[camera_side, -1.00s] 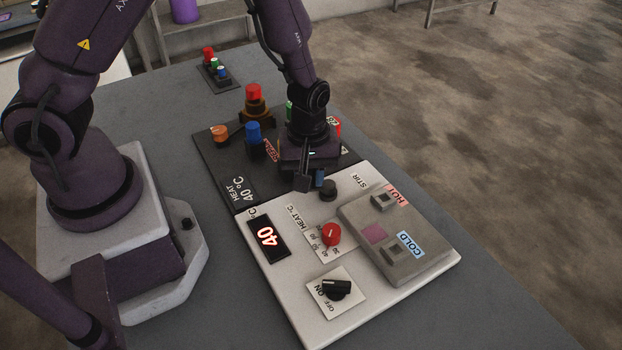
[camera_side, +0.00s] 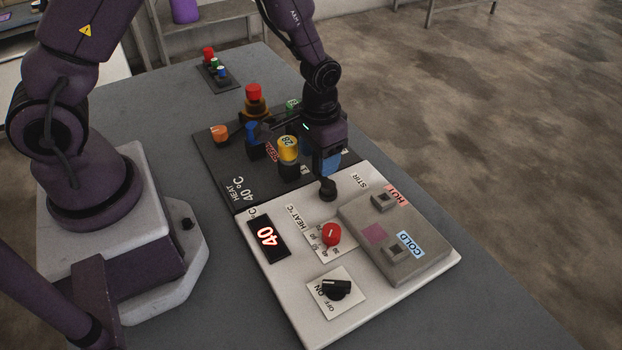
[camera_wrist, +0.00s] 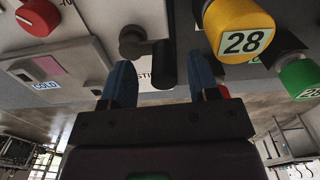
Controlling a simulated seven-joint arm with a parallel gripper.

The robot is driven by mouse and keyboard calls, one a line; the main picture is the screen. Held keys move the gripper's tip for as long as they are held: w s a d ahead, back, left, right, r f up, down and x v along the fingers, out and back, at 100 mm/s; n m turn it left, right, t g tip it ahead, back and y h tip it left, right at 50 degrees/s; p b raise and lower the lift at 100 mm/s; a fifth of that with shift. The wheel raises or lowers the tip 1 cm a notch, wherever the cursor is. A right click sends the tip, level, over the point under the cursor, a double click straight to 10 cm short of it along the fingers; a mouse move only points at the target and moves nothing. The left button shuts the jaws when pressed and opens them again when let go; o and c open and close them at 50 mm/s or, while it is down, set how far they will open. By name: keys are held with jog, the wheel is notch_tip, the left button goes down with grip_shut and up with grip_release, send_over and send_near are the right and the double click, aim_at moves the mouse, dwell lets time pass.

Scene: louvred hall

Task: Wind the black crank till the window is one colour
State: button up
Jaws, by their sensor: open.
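The black crank (camera_side: 328,189) stands on the white panel by the STIR label. The wrist view shows its round hub (camera_wrist: 132,42) and its upright handle (camera_wrist: 166,64). My gripper (camera_side: 329,168) is at the crank, its blue fingers pointing down. In the wrist view my gripper (camera_wrist: 161,75) is open, with a finger on each side of the handle and a gap visible on both sides. The window (camera_side: 374,234) is a small pinkish-purple square on the grey block between HOT and COLD; it also shows in the wrist view (camera_wrist: 49,65). Any streaks are too small to tell.
A yellow cap marked 28 (camera_side: 288,149) stands close behind the crank, left of my gripper. The grey table front is clear.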

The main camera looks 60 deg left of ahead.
jog(key=shift+r, duration=2.7)
notch_tip(320, 180, up, 13)
jog(key=s+r+t, duration=0.2)
jog(key=s+r, duration=0.2)
jog(key=s, duration=0.4)
jog(key=s+a+r+t, duration=0.1)
jog(key=s+r+t, duration=0.2)
jog(key=s+r, duration=0.2)
jog(key=s, duration=0.3)
jog(key=shift+a+m+t, duration=0.15)
jog(key=shift+m+t, duration=0.15)
